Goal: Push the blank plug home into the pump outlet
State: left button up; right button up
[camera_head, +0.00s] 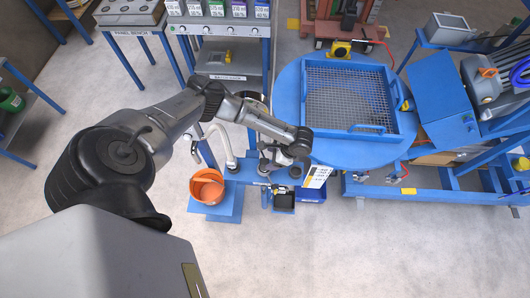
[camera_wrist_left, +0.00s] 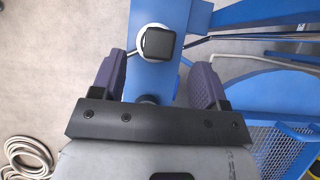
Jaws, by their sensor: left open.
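In the left wrist view, a black square-headed piece (camera_wrist_left: 158,43), which looks like the blank plug, sits in a round white ring (camera_wrist_left: 142,38), likely the pump outlet. The ring is on a blue support (camera_wrist_left: 150,82). I cannot tell how deep the plug sits. My left gripper (camera_wrist_left: 156,72) is open and empty, its two dark purple fingers either side of the blue support, with the plug just beyond the fingertips. In the head view my left gripper (camera_head: 272,160) is low beside the blue round-topped machine, and it hides the plug. My right gripper is out of view.
An orange bucket (camera_head: 207,187) stands on a blue platform left of the gripper, near a pale curved hose (camera_head: 222,140). A blue framed mesh screen (camera_head: 347,95) lies on the round blue top (camera_head: 350,153) to the right. Open floor lies in front.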

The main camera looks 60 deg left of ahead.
pick_arm(q)
jog(key=v, duration=0.6)
jog(key=shift+r, duration=0.25)
jog(key=shift+d, duration=0.1)
dwell(0.6)
